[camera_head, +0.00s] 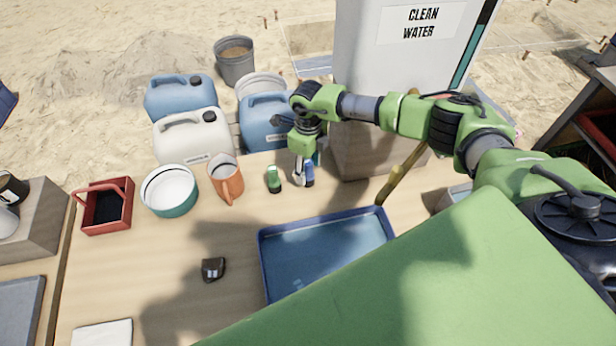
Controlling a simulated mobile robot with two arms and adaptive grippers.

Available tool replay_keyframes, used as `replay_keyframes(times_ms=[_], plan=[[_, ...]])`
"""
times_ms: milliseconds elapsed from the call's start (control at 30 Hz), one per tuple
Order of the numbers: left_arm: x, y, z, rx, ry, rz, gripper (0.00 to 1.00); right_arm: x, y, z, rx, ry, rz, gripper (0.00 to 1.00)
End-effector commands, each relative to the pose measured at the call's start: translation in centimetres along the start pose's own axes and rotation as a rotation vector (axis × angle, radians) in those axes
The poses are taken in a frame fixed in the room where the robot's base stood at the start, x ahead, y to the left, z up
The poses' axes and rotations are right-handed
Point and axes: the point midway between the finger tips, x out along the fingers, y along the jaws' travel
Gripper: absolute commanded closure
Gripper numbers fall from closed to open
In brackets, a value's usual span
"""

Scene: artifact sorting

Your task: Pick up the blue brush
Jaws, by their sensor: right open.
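The blue brush (310,178) stands upright, as far as I can tell, at the back of the wooden table, beside a small green item (274,179). My right gripper (305,173) points down at the blue brush. One finger shows just left of the brush and the other is partly hidden behind it on the right. The jaws are open; I cannot tell whether they touch the brush. The brush's upper part is hidden by the gripper. My left gripper is not in view.
A blue tray (262,262) lies in front. A large water container (372,70) rises behind right. A dark small object (213,268) lies on otherwise clear tabletop.

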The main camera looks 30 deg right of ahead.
Motion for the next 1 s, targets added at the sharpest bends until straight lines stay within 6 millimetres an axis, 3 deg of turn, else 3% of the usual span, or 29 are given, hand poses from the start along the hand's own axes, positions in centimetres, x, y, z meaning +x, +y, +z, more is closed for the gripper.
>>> replay_keyframes(times_ms=[33, 167, 433, 467, 600, 1000], plan=[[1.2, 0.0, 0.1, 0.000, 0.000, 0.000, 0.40, 1.5, 0.0, 0.0, 0.000, 0.001, 0.000, 0.54], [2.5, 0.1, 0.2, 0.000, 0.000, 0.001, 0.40, 3.1, 0.0, 0.1, -0.001, 0.000, 0.001, 0.54], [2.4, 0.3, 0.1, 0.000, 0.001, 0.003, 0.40, 3.2, 0.0, 0.1, -0.001, -0.001, 0.000, 0.54], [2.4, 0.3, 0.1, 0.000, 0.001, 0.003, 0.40, 3.2, 0.0, 0.1, -0.001, -0.001, 0.000, 0.56], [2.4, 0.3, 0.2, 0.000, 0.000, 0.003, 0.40, 3.2, 0.0, 0.1, -0.001, -0.001, 0.000, 0.93], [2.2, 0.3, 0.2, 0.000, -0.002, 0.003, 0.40, 2.9, 0.0, 0.1, 0.000, -0.001, 0.000, 0.94]])
